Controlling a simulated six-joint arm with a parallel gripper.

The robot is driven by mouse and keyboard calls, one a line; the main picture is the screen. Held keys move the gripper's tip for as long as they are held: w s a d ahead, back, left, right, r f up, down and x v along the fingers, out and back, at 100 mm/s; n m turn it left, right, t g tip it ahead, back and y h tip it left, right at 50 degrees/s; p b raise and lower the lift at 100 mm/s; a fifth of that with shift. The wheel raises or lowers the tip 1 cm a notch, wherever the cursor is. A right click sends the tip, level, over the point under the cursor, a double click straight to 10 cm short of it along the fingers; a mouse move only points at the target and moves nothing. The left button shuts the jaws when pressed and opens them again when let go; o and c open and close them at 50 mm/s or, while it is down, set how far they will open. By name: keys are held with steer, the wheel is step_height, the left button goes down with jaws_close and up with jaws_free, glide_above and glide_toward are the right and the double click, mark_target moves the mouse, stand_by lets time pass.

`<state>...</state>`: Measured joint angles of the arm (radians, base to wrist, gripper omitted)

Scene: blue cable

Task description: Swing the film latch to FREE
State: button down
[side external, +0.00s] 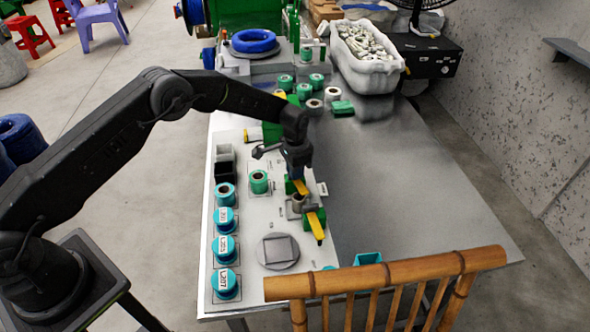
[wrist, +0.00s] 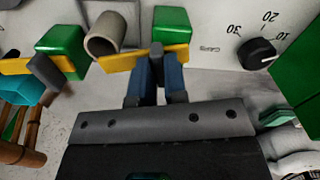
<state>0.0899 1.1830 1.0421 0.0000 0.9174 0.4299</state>
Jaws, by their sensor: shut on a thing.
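A yellow bar (wrist: 122,59), apparently the film latch, runs past a green block (wrist: 172,25) in the wrist view. A dark grey peg (wrist: 156,52) stands up at the bar. My gripper (wrist: 157,72) has its two blue fingers on either side of this peg and is shut on it. In the side external view my gripper (side external: 297,172) reaches down over the yellow bar (side external: 301,188), and its fingertips partly hide the peg. A small label beside the bar is too small to read, so I cannot tell the latch's marked position.
A second yellow bar (side external: 316,228) on a green block and a grey tube (side external: 298,202) are close by. A black dial (wrist: 257,53) sits to the right in the wrist view. Teal spools (side external: 226,249) line the panel's left. The table's right side (side external: 410,180) is clear.

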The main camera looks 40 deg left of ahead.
steer(key=n, duration=1.1)
steer(key=shift+n, duration=1.9)
steer(key=shift+w, duration=0.1)
steer(key=c, duration=1.2)
jaws_free()
steer(key=shift+o, duration=0.2)
step_height(320, 180, up, 14)
